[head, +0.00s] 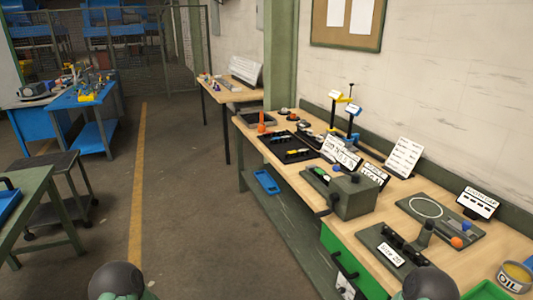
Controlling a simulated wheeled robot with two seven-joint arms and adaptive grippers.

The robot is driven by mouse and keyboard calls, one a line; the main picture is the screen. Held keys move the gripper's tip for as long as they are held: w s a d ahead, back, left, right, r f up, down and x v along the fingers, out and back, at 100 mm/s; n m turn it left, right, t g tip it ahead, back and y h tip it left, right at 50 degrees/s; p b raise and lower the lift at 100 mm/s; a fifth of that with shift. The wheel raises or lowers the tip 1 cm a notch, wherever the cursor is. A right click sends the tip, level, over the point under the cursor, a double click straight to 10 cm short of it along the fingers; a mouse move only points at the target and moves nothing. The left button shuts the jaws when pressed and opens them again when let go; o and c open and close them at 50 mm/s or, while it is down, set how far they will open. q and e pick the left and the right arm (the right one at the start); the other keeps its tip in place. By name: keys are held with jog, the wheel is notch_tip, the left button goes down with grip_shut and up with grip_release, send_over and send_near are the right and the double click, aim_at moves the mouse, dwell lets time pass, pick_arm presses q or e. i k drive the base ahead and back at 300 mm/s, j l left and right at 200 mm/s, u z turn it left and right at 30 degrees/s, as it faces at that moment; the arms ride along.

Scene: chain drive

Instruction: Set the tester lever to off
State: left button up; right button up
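A grey-green box (354,197) stands near the front edge of the long workbench and may be the tester. A dark lever-like handle (325,209) sticks out at its left front side. Its setting is too small to tell. A second possible lever is a dark upright post (427,232) on a dark plate at the right front of the bench. I cannot tell for sure which is the tester lever. Neither of my grippers shows; only rounded dark parts of my arms are at the bottom edge.
The workbench (297,181) also bears a black tray (291,146), a plate with a white ring (426,207), an oil tin (514,277) and several signs. Green drawers (342,262) sit below. The floor (190,220) left of the bench is free. A green table (40,190) stands left.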

aim_at(355, 178)
jog(key=i+z, duration=0.1)
jog(key=i, duration=0.35)
jog(key=i+j+z, duration=0.1)
jog(key=i, duration=0.4)
